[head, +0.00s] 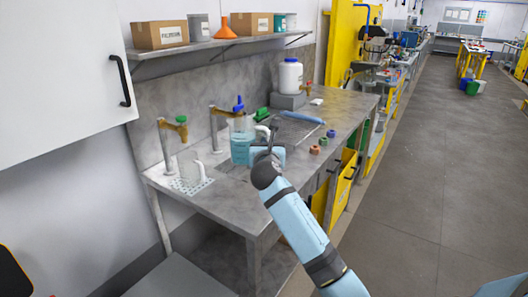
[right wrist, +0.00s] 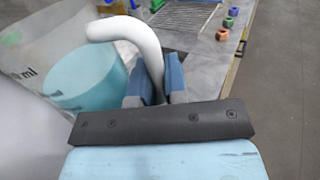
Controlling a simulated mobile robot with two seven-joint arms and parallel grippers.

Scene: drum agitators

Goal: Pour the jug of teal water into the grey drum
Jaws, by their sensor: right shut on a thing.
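The clear jug of teal water (head: 241,150) is upright at the wash bench, close below a tap with a blue handle. In the right wrist view the jug (right wrist: 35,60) is large at the left, with teal water (right wrist: 85,80) inside and a white curved handle (right wrist: 135,35). My right gripper (head: 268,150) is at the right side of the jug, and its blue fingers (right wrist: 155,82) are shut on the handle. I cannot tell whether the jug's base touches the bench. I cannot make out the grey drum. My left gripper is not in view.
A shelf (head: 210,44) with boxes hangs above. The floor (head: 430,180) to the right is clear.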

